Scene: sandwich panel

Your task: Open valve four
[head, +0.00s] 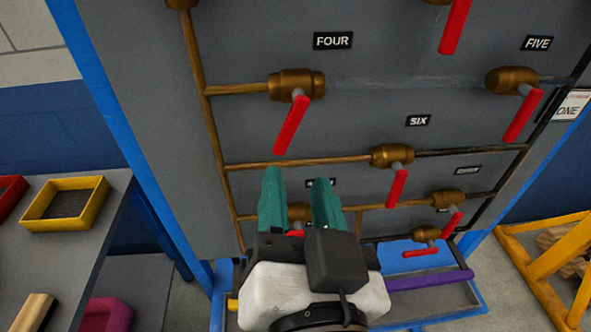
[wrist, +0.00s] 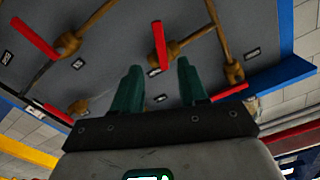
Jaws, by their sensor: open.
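Valve four has a brass body (head: 297,84) on a horizontal pipe, under the label FOUR (head: 333,41) in the head view. Its red handle (head: 291,126) hangs downward, tilted a little to the left and across the pipe line. My gripper (head: 297,178) is open, its two teal fingers pointing up at the panel below that handle, apart from it. In the wrist view my gripper (wrist: 160,68) is also open with nothing between the fingers. A red handle (wrist: 158,45) shows just beyond the fingertips there; I cannot tell which valve it belongs to.
Valve six (head: 392,155) is to the right of my gripper, and valve five (head: 512,81) is farther right. My fingers partly hide a lower valve (head: 298,211). A table with a yellow tray (head: 65,203) stands at left. A yellow frame (head: 548,270) stands at right.

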